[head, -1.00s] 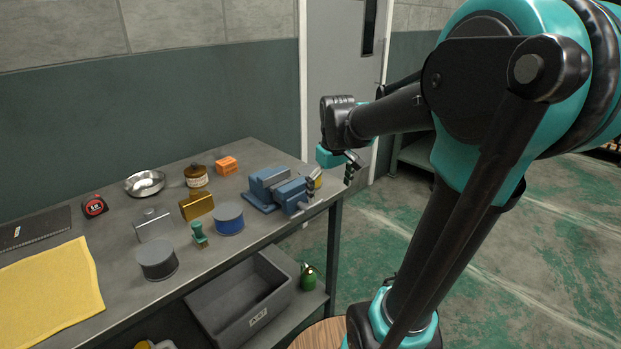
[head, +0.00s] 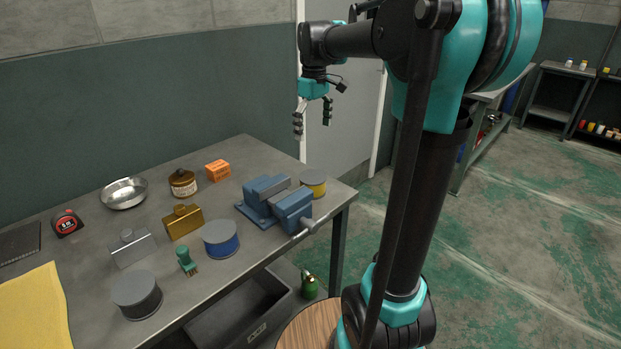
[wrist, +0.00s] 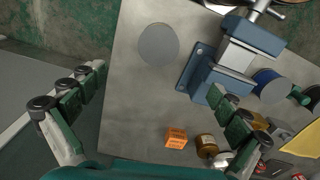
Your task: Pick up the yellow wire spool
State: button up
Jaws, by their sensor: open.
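The yellow wire spool (head: 313,186) stands upright near the right end of the workbench, just right of the vise. Its flat grey top faces up, with a yellow band around its side. In the wrist view its round grey top (wrist: 158,45) shows near the top, left of the vise. My gripper (head: 313,128) is open and empty, raised well above the bench behind the spool. In the wrist view its fingers (wrist: 165,95) are spread wide, with the spool beyond the gap between them.
The blue vise (head: 275,202) stands close left of the spool. A blue spool (head: 221,238), a grey spool (head: 137,294), an orange block (head: 218,170), a brown jar (head: 183,183) and a metal bowl (head: 124,193) lie farther left. The bench's right edge is near the spool.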

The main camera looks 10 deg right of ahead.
aim_at(313, 176)
jog(key=f, duration=1.7)
jog(key=shift+w+f, duration=0.15)
jog(key=shift+w, duration=0.1)
jog(key=c, duration=1.7)
jog(key=shift+c, duration=0.2)
